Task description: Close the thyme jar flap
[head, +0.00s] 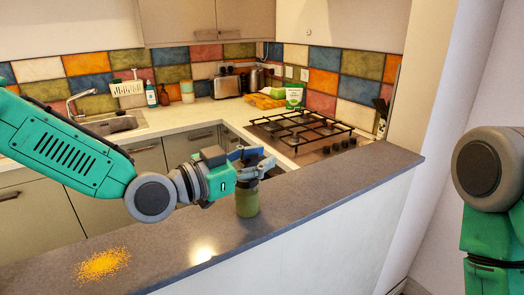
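The thyme jar (247,201), a small jar with green contents, stands upright on the dark counter ledge. My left gripper (262,160) is at the top of the jar, reaching in from the left. Its blue-grey fingers look spread apart, with a dark part between them that may be the jar's lid or flap. The fingers hide much of the jar's top, so I cannot tell the flap's angle or whether they touch it. My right arm shows at the right edge; its gripper is out of view.
Orange-yellow crumbs (102,264) lie on the ledge (320,190) at the left. Behind are a gas hob (302,128), a sink (112,124), a toaster (226,87) and a green-white bag (294,95). The ledge right of the jar is clear.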

